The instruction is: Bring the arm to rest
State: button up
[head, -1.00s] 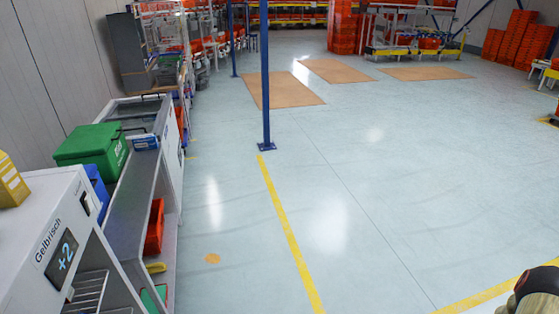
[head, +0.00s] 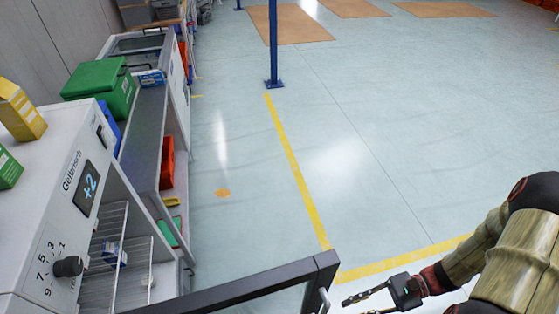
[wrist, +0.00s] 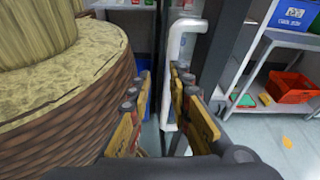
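My gripper (head: 356,306) is at the bottom right of the head view, at the end of my bent arm. Its fingers are apart and empty. The wrist view also shows the gripper (wrist: 159,78) with a gap between the fingertips. A white upright handle (wrist: 186,45) stands ahead of the fingers, close to the right one; no grip on it shows. In the head view the handle (head: 325,300) is on a dark-framed open door (head: 250,286), just left of the fingertips and apparently apart from them.
A white fridge (head: 45,185) with wire shelves stands at the left, yellow and green cartons on top. A grey shelf unit (head: 150,125) with a green box (head: 100,85) stands behind. A blue post (head: 273,50) rises from the floor. The floor (head: 400,150) at middle and right is clear.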

jog(key=w+r+n+t+h, duration=0.2)
jog(key=r+n+t+h, duration=0.2)
jog(key=r, duration=1)
jog(key=w+a+r+n+t+h, duration=0.1)
jog(key=w+r+n+t+h, duration=0.2)
jog(key=r+n+h, duration=0.7)
notch_tip(320, 180, up, 4)
jog(key=shift+w+r+t+h+b, duration=0.15)
jog(key=shift+t+h+b, duration=0.25)
jog(key=shift+t, duration=0.5)
